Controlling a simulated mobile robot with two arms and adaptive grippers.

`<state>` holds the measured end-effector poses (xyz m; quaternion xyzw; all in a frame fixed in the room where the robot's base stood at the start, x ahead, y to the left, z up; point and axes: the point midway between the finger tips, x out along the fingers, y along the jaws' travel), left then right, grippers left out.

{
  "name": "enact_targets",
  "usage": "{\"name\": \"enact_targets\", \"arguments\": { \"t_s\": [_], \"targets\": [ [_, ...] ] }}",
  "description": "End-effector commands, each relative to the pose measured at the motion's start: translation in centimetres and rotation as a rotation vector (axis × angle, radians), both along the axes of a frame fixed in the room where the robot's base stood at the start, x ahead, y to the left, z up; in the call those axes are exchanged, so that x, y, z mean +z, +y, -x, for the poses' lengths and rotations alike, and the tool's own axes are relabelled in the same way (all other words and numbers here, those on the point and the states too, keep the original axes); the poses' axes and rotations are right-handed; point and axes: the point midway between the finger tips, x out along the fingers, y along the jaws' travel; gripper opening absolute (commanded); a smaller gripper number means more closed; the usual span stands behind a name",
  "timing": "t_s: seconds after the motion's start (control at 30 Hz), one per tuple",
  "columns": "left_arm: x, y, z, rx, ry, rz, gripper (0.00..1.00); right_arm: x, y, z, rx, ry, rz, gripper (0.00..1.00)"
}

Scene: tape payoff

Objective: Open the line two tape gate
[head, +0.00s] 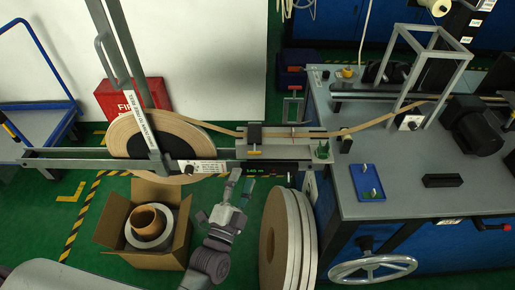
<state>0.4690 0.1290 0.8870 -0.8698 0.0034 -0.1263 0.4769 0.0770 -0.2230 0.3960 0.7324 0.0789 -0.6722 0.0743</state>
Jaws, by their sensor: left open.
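A tape line runs from a large tan tape reel (125,135) on a grey stand to the bench at right. Its tape (195,125) passes through a small grey guide unit (290,147) with a black upright block (255,133) and a yellow piece below it. I cannot tell for sure which part is the tape gate. A labelled bar (145,130) slants across the reel. My left gripper (243,181) is open and empty, just below the guide unit and beside a small dark display (253,170). My right gripper is not in view.
A cardboard box (178,248) with rolls stands on the floor at left. Several upright reels (290,238) stand right of my arm. The grey bench (400,200) holds a blue tray (367,183) and machinery; a handwheel (373,268) is below.

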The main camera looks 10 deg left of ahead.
Motion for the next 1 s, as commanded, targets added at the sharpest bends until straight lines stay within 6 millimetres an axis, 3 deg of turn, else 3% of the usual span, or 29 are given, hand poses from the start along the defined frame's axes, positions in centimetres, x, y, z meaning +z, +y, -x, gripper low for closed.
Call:
{"name": "enact_targets", "arguments": {
  "t_s": [0.2,0.43,0.87,1.0],
  "targets": [
    [1.3,-0.7,-4.8,-0.002,-0.002,0.002,0.48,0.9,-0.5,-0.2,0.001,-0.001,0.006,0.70],
    [1.9,-1.1,-8.1,-0.002,0.000,0.001,0.48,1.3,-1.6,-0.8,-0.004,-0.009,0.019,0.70],
    [2.0,-1.3,-9.2,-0.002,0.003,0.002,0.48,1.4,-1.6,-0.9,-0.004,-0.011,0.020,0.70],
    [2.0,-1.3,-9.1,-0.001,0.002,0.001,0.28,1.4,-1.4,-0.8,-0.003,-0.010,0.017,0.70]
  ]
}}
